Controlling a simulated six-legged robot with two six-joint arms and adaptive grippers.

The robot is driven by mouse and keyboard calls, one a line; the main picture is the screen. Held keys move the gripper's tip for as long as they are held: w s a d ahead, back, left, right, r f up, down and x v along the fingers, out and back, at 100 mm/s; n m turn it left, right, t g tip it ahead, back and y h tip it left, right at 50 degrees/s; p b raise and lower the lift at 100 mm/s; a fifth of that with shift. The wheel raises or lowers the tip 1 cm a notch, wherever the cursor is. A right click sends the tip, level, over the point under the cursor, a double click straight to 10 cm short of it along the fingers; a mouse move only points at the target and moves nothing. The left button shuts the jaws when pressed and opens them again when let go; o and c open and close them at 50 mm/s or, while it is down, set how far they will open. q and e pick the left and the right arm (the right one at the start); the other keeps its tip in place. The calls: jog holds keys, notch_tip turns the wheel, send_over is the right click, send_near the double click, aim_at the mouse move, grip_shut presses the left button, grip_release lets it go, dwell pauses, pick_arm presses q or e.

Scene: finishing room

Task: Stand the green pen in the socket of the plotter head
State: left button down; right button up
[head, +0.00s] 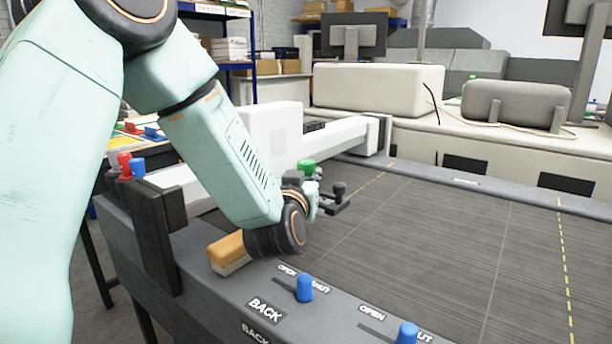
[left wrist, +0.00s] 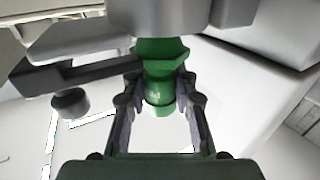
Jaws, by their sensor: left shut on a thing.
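The green pen (head: 307,166) shows its green top just beyond my left gripper (head: 311,193) in the head view. In the left wrist view the green pen (left wrist: 160,50) has a wide collar, and the two fingers of my left gripper (left wrist: 157,98) are closed on its sides. The plotter head's grey bracket (left wrist: 225,18) and a dark arm with a round knob (left wrist: 70,102) are right beside the pen; the knob (head: 339,188) also shows in the head view. The socket is hidden, so I cannot tell whether the pen is in it. My right gripper is out of view.
A white beam (head: 340,138) crosses the dark plotter bed (head: 430,240). A red pen (head: 124,165) and a blue pen (head: 138,168) stand in a holder at left. An orange-topped block (head: 228,250) and blue levers (head: 305,288) lie along the near rail. The bed is clear to the right.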

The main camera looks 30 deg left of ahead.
pick_arm(q)
jog(key=shift+f+b, duration=0.4)
jog(key=shift+f, duration=0.25)
jog(key=c, duration=1)
grip_release()
jog(key=v, duration=0.7)
jog(key=shift+s, duration=0.2)
